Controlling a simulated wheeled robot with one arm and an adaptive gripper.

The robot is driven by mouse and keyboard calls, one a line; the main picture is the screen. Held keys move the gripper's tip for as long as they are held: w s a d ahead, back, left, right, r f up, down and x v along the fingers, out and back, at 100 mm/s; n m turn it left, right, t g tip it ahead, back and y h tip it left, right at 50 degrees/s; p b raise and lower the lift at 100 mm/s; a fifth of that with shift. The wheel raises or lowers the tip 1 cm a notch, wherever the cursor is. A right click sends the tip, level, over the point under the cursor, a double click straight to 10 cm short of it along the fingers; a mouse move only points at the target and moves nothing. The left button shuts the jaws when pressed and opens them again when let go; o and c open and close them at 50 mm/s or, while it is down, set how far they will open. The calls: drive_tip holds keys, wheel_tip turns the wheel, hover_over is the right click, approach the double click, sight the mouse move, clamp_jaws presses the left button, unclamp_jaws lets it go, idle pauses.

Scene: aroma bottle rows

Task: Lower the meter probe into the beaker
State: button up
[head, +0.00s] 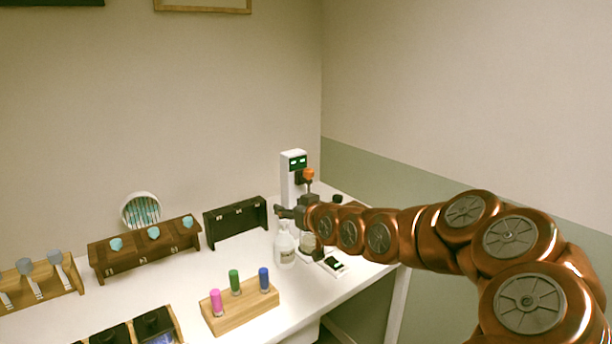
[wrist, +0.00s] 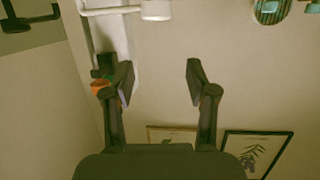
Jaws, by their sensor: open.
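The meter (head: 293,162) is a tall white column with a green display, at the back right of the table. An orange knob (head: 308,174) sits on its side. The knob also shows in the wrist view (wrist: 99,87), beside the left finger. My gripper (head: 278,211) is in front of the column, above the table. In the wrist view my gripper (wrist: 160,80) is open with nothing between its fingers. A glass vessel, likely the beaker (head: 307,243), stands below my gripper and is partly hidden by my arm. I cannot make out the probe clearly.
A white labelled bottle (head: 285,247) stands left of the vessel. A small dark-screened device (head: 333,263) lies to the right. A wooden rack (head: 240,309) holds pink, green and blue bottles. Dark racks (head: 236,222) (head: 147,250) stand behind. The table (head: 205,275) is bare between the racks.

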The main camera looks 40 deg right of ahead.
sight(311, 176)
drive_tip(key=d+r+m+t+h, duration=0.2)
drive_tip(key=d+r+h, duration=0.15)
drive_tip(key=d, duration=0.55)
drive_tip(key=shift+y, duration=0.35)
drive_tip(key=shift+r+p+x, duration=0.15)
drive_tip(key=shift+p+x, duration=0.6)
drive_tip(key=shift+x, duration=1)
drive_tip(key=shift+r+p+x, duration=0.15)
drive_tip(key=shift+p+x, duration=0.6)
drive_tip(key=shift+x, duration=1)
drive_tip(key=shift+c, duration=0.4)
drive_tip(key=c, duration=0.8)
drive_tip(key=shift+r, duration=0.1)
clamp_jaws()
